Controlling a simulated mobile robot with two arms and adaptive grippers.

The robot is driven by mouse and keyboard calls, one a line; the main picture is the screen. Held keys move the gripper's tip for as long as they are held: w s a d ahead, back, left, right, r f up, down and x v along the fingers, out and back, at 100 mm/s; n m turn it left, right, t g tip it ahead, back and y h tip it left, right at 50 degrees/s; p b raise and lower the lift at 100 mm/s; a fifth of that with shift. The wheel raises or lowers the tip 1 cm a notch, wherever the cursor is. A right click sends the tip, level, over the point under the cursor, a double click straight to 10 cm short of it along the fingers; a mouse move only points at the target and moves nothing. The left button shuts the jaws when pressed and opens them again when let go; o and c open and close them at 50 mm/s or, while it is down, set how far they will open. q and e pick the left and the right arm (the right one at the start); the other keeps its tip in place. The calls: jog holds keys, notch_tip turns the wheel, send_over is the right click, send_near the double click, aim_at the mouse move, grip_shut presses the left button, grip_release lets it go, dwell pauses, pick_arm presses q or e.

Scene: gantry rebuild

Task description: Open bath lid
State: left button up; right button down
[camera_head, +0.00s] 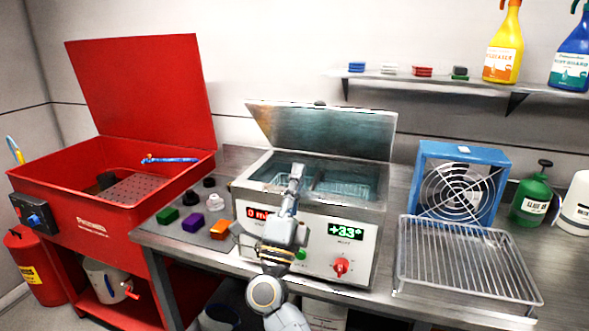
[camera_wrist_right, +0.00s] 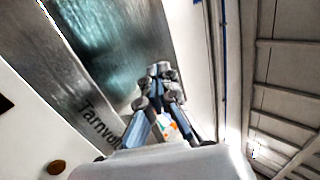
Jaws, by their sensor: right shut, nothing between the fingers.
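The bath (camera_head: 312,255) is a steel and white box on the bench, with a red and a green display on its front. Its lid (camera_head: 325,130) stands raised and tilted back at the rear, so the basin and a wire basket (camera_head: 345,184) inside show. My right gripper (camera_head: 297,170) is shut and empty, above the front part of the open basin and in front of the lid. In the right wrist view my gripper (camera_wrist_right: 160,70) shows closed fingertips beside a shiny steel surface. My left gripper is not in view.
A red parts washer (camera_head: 100,205) with raised lid stands at the left. Coloured blocks (camera_head: 193,222) lie left of the bath. A blue fan (camera_head: 460,155) and wire rack (camera_head: 465,255) stand at the right. A shelf (camera_head: 450,86) with bottles hangs behind.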

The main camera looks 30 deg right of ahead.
aim_at(313, 114)
jog(key=p+x, duration=0.3)
jog(key=x, duration=0.7)
jog(key=shift+r, duration=0.25)
jog(key=shift+w+d+r, duration=0.4)
jog(key=shift+d, duration=0.1)
jog(key=w+d+r+p, duration=0.1)
jog(key=p, duration=0.3)
jog(key=d+r+g+y+p, duration=0.1)
jog(key=r+p, duration=0.1)
jog(key=p, duration=0.2)
jog(key=w+d+r+y+p, duration=0.1)
jog(key=p, duration=0.3)
jog(key=shift+w+r+g, duration=0.3)
jog(key=shift+r+g, duration=0.1)
jog(key=p+x, duration=0.1)
jog(key=x, duration=0.2)
jog(key=shift+w+d+p, duration=0.2)
jog(key=shift+p, duration=0.1)
jog(key=w+d+r+b, duration=0.1)
jog(key=w+d, duration=0.3)
jog(key=d, duration=0.1)
jog(key=shift+r, duration=0.2)
jog(key=shift+w+a, duration=0.1)
jog(key=shift+a, duration=0.05)
